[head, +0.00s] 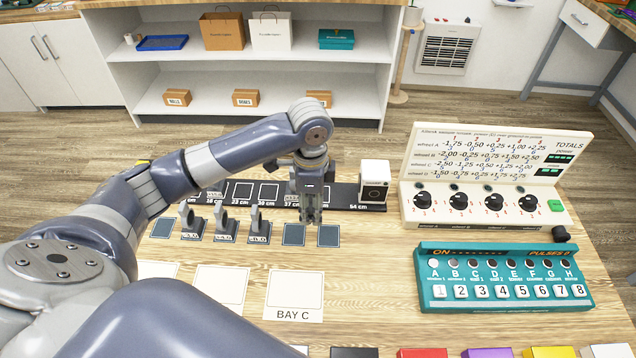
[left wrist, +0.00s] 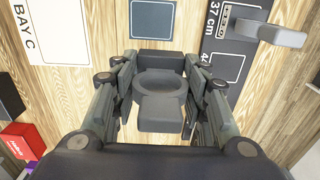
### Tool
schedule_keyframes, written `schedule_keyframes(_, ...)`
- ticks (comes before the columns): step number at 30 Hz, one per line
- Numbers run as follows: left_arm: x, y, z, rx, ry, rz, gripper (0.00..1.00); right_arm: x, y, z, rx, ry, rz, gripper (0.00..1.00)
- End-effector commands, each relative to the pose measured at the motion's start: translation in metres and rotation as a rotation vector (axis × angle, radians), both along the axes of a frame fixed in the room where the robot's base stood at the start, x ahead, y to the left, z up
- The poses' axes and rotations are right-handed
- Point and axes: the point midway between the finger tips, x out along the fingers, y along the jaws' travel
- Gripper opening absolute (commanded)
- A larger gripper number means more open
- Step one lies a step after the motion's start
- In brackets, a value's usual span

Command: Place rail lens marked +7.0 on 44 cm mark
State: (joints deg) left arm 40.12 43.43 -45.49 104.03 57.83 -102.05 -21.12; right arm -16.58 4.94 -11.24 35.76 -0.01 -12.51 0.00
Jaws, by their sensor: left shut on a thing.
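My left gripper (head: 311,218) is over the table between the black rail (head: 340,197) and the row of dark pads. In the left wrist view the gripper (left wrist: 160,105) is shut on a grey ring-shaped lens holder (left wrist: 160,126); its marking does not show. The rail's 37 cm label (left wrist: 213,14) shows at upper right, with another grey lens (left wrist: 277,35) standing by it. The 44 cm mark is only partly visible, mostly hidden by the gripper. Three more grey lenses (head: 222,224) stand on the table; their labels are too small to read. My right gripper is out of view.
A white box (head: 374,186) stands at the rail's 54 cm end. Empty dark pads (head: 329,236) lie in front of the rail. A dial console (head: 490,215) and a teal button box (head: 505,280) stand on the right. A BAY C card (head: 295,290) lies nearer.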

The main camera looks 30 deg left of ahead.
Motion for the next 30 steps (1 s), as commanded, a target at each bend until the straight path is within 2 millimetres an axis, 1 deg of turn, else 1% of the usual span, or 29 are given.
schedule_keyframes(1,0.011,0.003,0.001,-0.001,-0.002,0.003,0.14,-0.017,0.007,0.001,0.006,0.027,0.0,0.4)
schedule_keyframes(3,0.025,0.007,-0.001,-0.001,0.0,0.003,0.14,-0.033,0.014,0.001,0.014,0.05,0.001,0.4)
schedule_keyframes(6,0.045,0.014,-0.003,-0.003,-0.001,0.003,0.14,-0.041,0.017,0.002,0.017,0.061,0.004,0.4)
schedule_keyframes(8,0.056,0.018,-0.004,-0.001,0.0,0.003,0.14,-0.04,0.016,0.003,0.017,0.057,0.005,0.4)
schedule_keyframes(10,0.068,0.021,-0.005,-0.002,-0.001,0.003,0.14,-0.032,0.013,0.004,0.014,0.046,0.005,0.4)
schedule_keyframes(15,0.091,0.029,-0.008,0.0,-0.001,0.002,0.14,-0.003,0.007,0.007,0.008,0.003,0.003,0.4)
schedule_keyframes(18,0.098,0.032,-0.009,0.0,-0.001,0.001,0.14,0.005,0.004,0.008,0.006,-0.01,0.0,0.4)
schedule_keyframes(21,0.101,0.033,-0.01,-0.001,0.0,0.001,0.14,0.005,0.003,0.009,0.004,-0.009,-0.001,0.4)
schedule_keyframes(23,0.101,0.033,-0.014,0.0,0.001,0.0,0.14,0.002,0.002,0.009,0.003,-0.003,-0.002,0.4)
schedule_keyframes(30,0.1,0.034,-0.043,0.0,0.001,0.0,0.14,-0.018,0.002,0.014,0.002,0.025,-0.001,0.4)
